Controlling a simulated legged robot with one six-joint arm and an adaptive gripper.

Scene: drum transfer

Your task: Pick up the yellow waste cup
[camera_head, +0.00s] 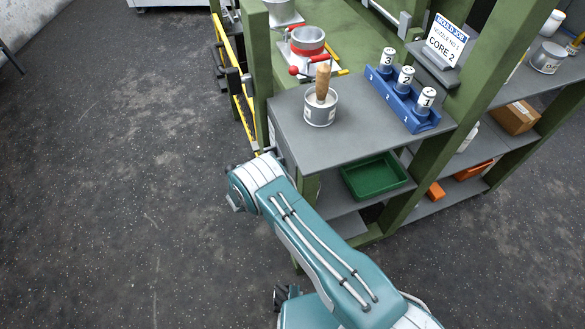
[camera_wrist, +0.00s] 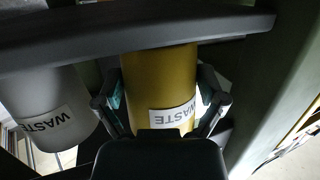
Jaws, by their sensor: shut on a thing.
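The yellow waste cup (camera_wrist: 160,82) shows in the middle of the wrist view, with a white label reading WASTE. My gripper (camera_wrist: 162,98) has one finger on each side of it and is shut on it. The cup's far end is hidden behind a dark horizontal edge (camera_wrist: 120,30). In the head view my arm reaches to the near side of the green-framed bench, and neither my gripper nor the yellow cup can be seen there.
A grey waste cup (camera_wrist: 42,112) stands close left of the yellow one. The grey bench top (camera_head: 352,148) carries a can with a wooden-handled tool (camera_head: 321,108) and a blue rack (camera_head: 408,107) of numbered bottles. A green bin (camera_head: 375,177) sits below. Open floor lies left.

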